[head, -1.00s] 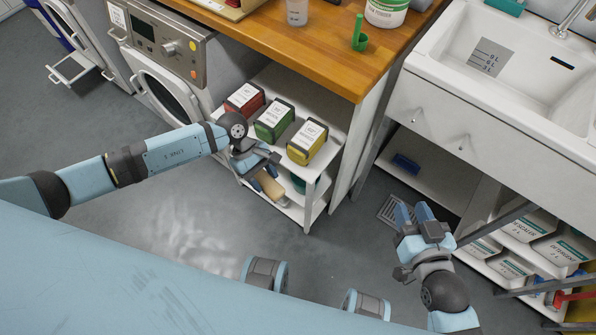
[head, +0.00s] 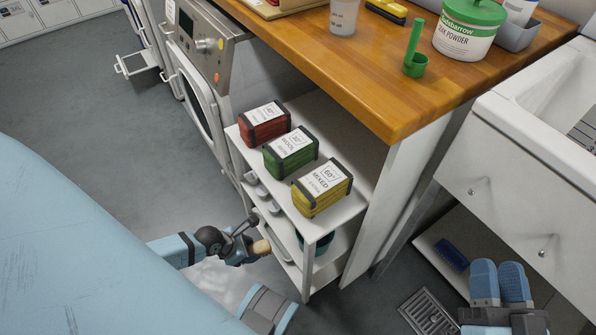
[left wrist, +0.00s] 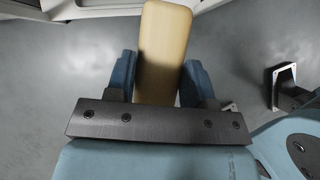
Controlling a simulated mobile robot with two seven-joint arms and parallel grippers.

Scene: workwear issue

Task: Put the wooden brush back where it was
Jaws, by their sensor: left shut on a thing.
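The wooden brush (left wrist: 164,50) is between the blue fingers of my left gripper (left wrist: 160,85) in the left wrist view. Its pale wooden body sticks out past the fingertips; its bristles are not visible. In the head view my left gripper (head: 250,243) is shut on the brush (head: 262,247), low beside the front of the white shelf unit (head: 367,170). My right gripper (head: 500,284) is at the lower right, in front of the sink cabinet. Its two blue fingers lie close side by side with nothing visible between them.
Red (head: 265,124), green (head: 291,151) and yellow (head: 322,188) boxes stand on the unit's top shelf. A teal container (head: 322,243) is below. A wooden counter (head: 330,62) overhangs the unit. A blue object (head: 452,255) lies on the sink cabinet's shelf.

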